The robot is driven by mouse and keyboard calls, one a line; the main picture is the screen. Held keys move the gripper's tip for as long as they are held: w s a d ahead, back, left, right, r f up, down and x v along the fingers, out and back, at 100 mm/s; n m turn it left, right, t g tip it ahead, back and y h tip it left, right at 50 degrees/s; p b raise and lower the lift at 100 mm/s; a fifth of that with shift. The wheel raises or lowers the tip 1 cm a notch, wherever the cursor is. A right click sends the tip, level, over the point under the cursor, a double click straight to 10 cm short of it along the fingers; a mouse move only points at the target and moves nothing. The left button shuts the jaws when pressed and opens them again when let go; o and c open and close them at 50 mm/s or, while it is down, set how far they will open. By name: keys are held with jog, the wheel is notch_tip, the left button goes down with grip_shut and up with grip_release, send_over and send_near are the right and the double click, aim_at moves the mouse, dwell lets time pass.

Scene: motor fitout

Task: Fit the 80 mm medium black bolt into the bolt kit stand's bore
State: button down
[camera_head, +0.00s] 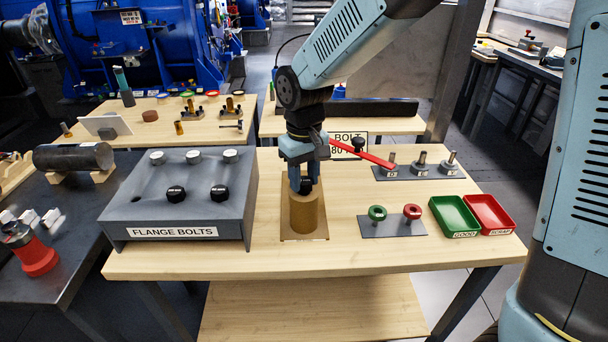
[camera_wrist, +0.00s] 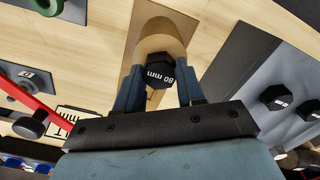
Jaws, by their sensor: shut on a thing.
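The black bolt's head (camera_head: 306,185), marked "80 mm" in the wrist view (camera_wrist: 160,72), is between the fingers of my gripper (camera_head: 302,187). In the wrist view my gripper (camera_wrist: 160,88) is shut on it. The bolt kit stand, a brown cylinder (camera_head: 304,214) on a flat base plate, stands upright on the wooden table; it also shows in the wrist view (camera_wrist: 160,38). The bolt head is over the cylinder's top, close to it. The shank and the bore are hidden, so I cannot tell how deep the bolt sits.
The grey flange bolts block (camera_head: 180,205) stands left, with white and black bolt heads. Behind right, a red lever (camera_head: 362,154) lies near the gripper. A plate with green and red rings (camera_head: 392,228), green tray (camera_head: 455,216) and red tray (camera_head: 490,212) stand right.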

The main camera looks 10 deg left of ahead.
jog(key=shift+f, duration=0.5)
dwell(0.5)
jog(key=c, duration=0.6)
grip_release()
jog(key=shift+r, duration=0.1)
notch_tip(320, 180, up, 14)
jog(key=shift+f, duration=0.25)
